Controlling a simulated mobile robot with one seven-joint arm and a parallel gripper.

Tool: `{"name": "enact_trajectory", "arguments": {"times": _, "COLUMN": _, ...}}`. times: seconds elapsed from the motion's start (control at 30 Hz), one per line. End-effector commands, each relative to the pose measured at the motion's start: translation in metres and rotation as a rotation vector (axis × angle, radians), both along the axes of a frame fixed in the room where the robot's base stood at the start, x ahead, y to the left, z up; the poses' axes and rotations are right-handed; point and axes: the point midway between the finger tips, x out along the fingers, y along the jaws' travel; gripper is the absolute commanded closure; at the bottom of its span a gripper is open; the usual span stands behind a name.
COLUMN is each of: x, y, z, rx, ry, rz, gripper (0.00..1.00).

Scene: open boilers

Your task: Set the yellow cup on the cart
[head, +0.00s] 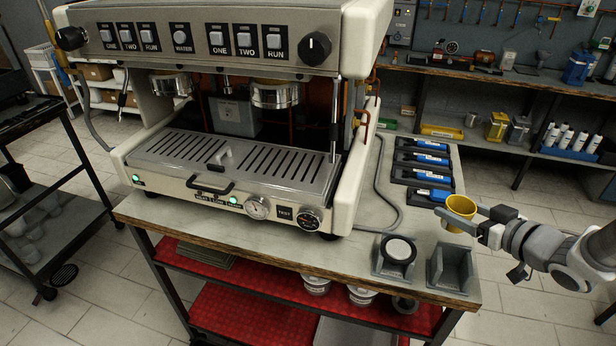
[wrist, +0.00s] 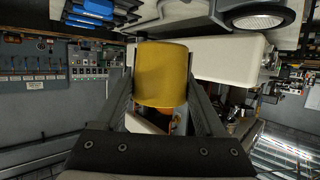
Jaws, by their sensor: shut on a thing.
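My gripper (head: 474,220) is shut on the yellow cup (head: 460,213), with a finger on either side of it. The cup also fills the space between my fingers in the wrist view (wrist: 162,72). In the head view I hold it at the right edge of the workbench, near the black trays with blue tools; its height over the bench is hard to tell. A dark wheeled cart (head: 28,118) stands at the far left, partly cut off by the frame, with a lower shelf holding pale items. The espresso machine is between the cup and this cart.
The big espresso machine (head: 220,190) fills much of the workbench (head: 350,262). Two grey holders stand at its front right, one with a round part (head: 398,250). Blue-handled tools (head: 432,160) lie in black trays. A wall bench (head: 500,80) runs behind; tiled floor is open at left.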

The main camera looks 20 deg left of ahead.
Motion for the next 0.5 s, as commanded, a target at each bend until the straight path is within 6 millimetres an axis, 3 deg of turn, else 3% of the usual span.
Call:
{"name": "enact_trajectory", "arguments": {"times": 0.33, "x": -0.005, "y": -0.009, "z": -0.001, "rx": 0.002, "ry": 0.000, "rz": 0.071, "gripper": 0.83}}
{"name": "enact_trajectory", "arguments": {"times": 0.5, "x": 0.008, "y": -0.008, "z": -0.010, "rx": 0.002, "ry": 0.001, "rz": 0.071, "gripper": 0.83}}
